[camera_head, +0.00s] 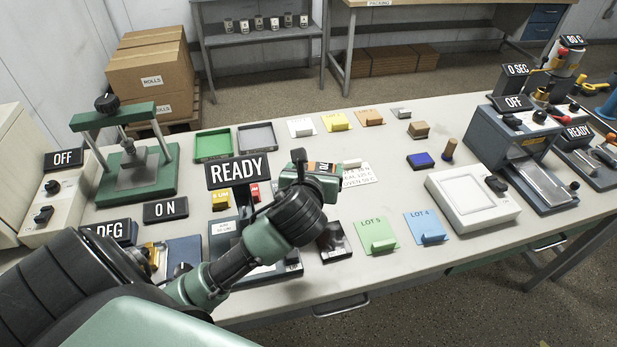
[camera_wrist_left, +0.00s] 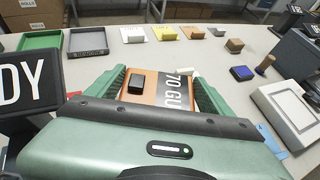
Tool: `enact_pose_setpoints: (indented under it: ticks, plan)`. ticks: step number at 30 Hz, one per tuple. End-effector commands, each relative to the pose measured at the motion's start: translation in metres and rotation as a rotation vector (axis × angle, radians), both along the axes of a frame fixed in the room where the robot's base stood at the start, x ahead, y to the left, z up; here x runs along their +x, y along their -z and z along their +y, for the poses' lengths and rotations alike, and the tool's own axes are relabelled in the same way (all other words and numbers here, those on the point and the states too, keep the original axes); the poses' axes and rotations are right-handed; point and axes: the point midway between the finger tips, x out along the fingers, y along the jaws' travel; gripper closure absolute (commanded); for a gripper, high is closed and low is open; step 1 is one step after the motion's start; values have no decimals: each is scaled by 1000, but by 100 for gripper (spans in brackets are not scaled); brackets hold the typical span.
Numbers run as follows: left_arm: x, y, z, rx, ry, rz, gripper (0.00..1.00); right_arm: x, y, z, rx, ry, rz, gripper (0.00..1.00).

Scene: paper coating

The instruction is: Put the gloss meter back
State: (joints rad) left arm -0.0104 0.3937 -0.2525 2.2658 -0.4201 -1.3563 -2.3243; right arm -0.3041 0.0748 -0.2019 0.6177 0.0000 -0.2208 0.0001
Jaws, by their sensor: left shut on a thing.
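The gloss meter (camera_wrist_left: 146,92) is an orange-brown block with a black button and a dark label reading "70 GU". It sits between the green fingers of my left gripper (camera_wrist_left: 160,82) in the left wrist view. In the head view, my left gripper (camera_head: 318,180) is shut on the meter and holds it above the middle of the table. Only a small orange strip and part of the label (camera_head: 322,167) show there; the rest is hidden by the gripper. A dark flat plate (camera_head: 338,250) lies on the table below the gripper, partly covered by it. My right gripper is out of view.
Green (camera_head: 213,145) and grey (camera_head: 257,137) trays stand behind left. A "READY" sign (camera_head: 237,172) stands close left.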

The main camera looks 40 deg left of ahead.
Motion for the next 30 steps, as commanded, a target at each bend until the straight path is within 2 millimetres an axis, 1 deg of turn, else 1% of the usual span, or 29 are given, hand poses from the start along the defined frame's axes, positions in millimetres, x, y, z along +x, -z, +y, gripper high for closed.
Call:
enact_pose_setpoints:
  ticks: [1,3,6,10,12,14,17,20,21,27,30]
  plan:
    - [22,-16,15,-11,-73,-13,88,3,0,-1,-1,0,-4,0]
    - [43,-31,34,-9,-158,-9,88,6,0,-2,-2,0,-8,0]
    - [67,-50,53,-6,-254,-3,88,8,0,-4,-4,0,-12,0]
    - [88,-69,65,-1,-329,-1,88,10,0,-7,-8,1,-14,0]
    - [95,-75,67,1,-348,-1,88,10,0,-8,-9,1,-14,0]
    - [98,-77,68,2,-357,1,88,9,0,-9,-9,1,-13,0]
    - [100,-66,68,5,-362,5,88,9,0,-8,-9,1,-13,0]
    - [99,-42,68,6,-361,9,88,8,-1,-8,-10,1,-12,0]
    - [99,-31,68,4,-362,9,88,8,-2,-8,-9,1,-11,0]
    - [99,23,68,5,-361,6,88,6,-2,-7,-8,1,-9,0]
    - [99,47,68,6,-361,5,88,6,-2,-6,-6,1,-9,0]
